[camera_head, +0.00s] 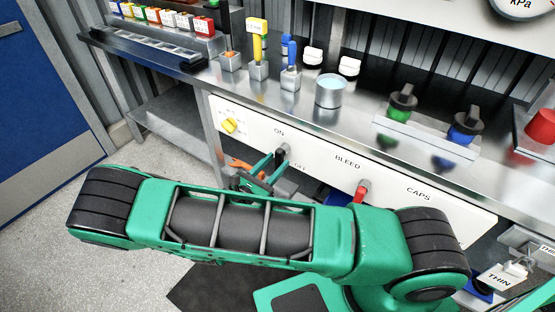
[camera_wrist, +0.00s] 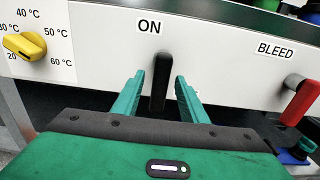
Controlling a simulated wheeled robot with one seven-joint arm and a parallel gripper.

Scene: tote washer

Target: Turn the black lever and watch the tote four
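The black lever (camera_head: 283,153) is on the white front panel under the ON label. In the wrist view the black lever (camera_wrist: 160,84) stands upright. My gripper (camera_wrist: 160,76) is open, with one green finger on each side of the lever. Narrow gaps show between fingers and lever, so it does not look gripped. In the head view my gripper (camera_head: 267,168) is at the panel, partly hidden behind my arm. A row of small coloured boxes with white labels (camera_head: 170,18) stands at the back left. I cannot tell which, if any, is tote four.
A yellow dial (camera_wrist: 25,46) with temperature marks is left of the lever. A red lever (camera_wrist: 300,101) is right, under BLEED. Above, the steel bench holds a metal pot (camera_head: 330,92) and green (camera_head: 401,103) and blue (camera_head: 464,127) black-topped items. Open floor lies left.

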